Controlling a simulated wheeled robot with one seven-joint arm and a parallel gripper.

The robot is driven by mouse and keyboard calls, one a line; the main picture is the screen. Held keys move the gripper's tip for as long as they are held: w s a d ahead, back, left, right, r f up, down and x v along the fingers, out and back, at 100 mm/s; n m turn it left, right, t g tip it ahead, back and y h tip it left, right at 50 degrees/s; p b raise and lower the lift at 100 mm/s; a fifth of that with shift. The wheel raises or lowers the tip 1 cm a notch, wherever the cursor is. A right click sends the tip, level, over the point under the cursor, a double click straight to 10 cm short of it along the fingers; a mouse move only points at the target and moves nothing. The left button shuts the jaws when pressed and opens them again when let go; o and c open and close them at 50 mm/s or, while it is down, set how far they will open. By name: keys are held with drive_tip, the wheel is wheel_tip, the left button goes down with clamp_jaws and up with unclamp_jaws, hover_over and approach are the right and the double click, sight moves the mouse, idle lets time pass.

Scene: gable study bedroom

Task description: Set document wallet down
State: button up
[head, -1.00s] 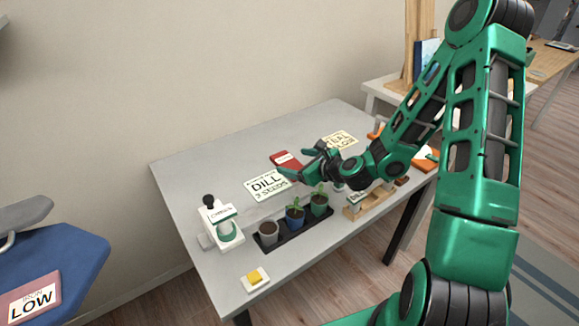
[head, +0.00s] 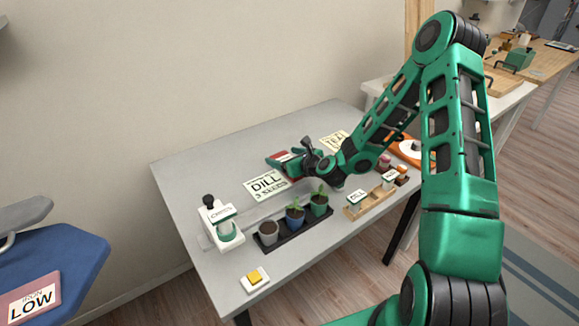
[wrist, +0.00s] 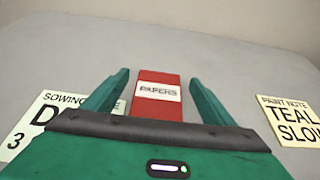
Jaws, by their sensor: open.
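The document wallet is a red, flat, narrow piece (wrist: 155,108) with a white label reading PAPERS. In the wrist view it appears to lie flat on the grey table, with its far end upward in the picture. In the head view the wallet (head: 282,155) shows partly behind my gripper. My gripper (head: 288,154) is open. In the wrist view its two green fingers (wrist: 158,84) stand on either side of the wallet, with a gap showing on both sides. The wallet's near end is hidden by my gripper body.
The grey table (head: 190,172) carries a DILL seed card (head: 265,185) to the left and a TEAL note (wrist: 288,120) to the right. A black tray with potted plants (head: 296,215), a wooden rack (head: 370,203) and a white press-like device (head: 220,222) stand nearer. The far table area is clear.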

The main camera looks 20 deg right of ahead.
drive_tip(key=shift+x, duration=0.85)
drive_tip(key=c, duration=1.3)
drive_tip(key=shift+c, duration=0.2)
drive_tip(key=shift+r, duration=0.2)
